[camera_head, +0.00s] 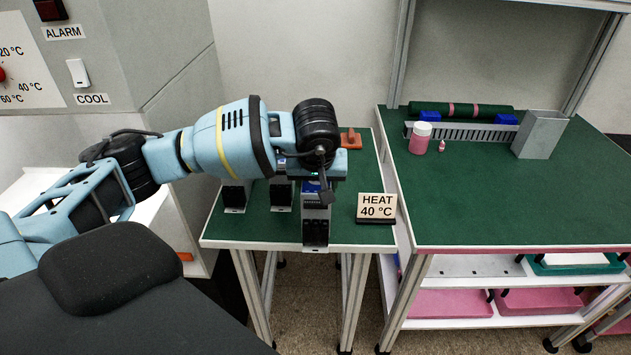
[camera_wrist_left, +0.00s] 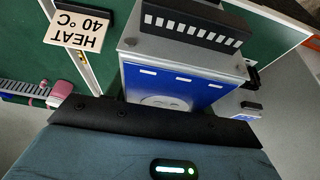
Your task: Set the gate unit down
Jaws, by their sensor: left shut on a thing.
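The gate unit (camera_head: 316,225) is an upright grey, blue and black box near the front edge of the small green-topped table (camera_head: 255,228). My left gripper (camera_head: 318,182) is shut on its upper part from above. In the left wrist view the gate unit (camera_wrist_left: 180,85) shows a blue face with white marks and a black slotted strip, close against the dark finger edge (camera_wrist_left: 155,125). Its lower end overlaps the table's front edge in the head view; I cannot tell whether it touches the table. My right gripper is not in view.
Two similar units (camera_head: 236,196) (camera_head: 281,194) stand behind and left of it. A "HEAT 40 °C" sign (camera_head: 376,207) stands to the right. A larger green table (camera_head: 480,205) with a pink jar (camera_head: 420,139) and a grey bin (camera_head: 541,134) is further right.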

